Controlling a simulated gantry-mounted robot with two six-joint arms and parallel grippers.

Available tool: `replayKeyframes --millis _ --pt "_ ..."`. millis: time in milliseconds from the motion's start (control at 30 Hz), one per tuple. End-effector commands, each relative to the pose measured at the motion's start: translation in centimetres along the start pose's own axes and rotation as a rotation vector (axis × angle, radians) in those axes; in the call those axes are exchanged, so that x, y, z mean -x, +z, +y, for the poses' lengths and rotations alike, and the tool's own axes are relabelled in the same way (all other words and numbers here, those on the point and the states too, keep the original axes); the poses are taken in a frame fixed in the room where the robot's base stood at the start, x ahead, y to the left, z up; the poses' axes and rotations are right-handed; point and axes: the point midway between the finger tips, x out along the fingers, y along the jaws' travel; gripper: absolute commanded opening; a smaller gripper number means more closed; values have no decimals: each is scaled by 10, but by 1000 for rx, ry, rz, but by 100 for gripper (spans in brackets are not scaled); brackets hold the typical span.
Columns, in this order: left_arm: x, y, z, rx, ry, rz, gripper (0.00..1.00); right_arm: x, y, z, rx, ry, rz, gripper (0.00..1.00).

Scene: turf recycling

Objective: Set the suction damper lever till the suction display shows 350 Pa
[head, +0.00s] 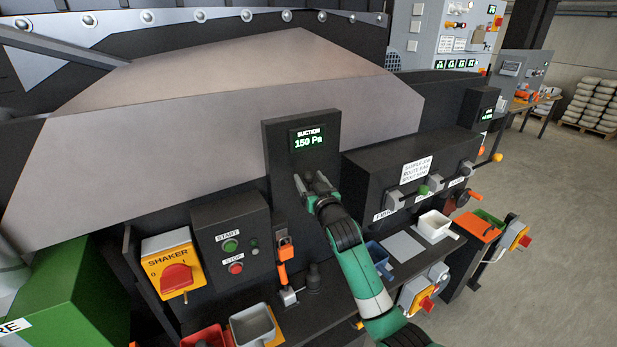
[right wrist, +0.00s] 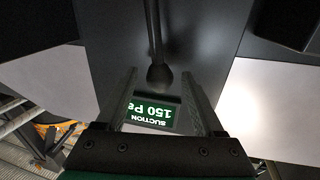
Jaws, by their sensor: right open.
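The suction display (head: 308,138) sits on a dark upright panel and reads 150 Pa in green. It shows upside down in the right wrist view (right wrist: 151,113). A dark lever with a round knob (right wrist: 160,77) shows in the right wrist view, its thin rod running to the top edge. My right gripper (head: 318,184) is just below the display in the head view and hides most of the lever there. Its jaws (right wrist: 163,95) are open, with the knob between or just beyond the fingertips; contact cannot be told. My left gripper is not in view.
A control box with several small levers (head: 415,175) stands right of the panel. A white tray (head: 433,225) is at right.

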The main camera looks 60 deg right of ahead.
Motion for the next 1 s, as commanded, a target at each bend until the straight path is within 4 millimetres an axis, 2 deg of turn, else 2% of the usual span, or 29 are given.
replayKeyframes --millis 133,433,800,833,1000 --pt "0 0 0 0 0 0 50 -11 0 0 1 0 -1 70" --pt "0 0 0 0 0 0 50 -13 0 0 1 0 1 70" --pt "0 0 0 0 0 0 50 -13 0 0 1 0 0 3" --pt "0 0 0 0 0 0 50 -13 0 0 1 0 0 0" --pt "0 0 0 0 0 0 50 -13 0 0 1 0 0 0"
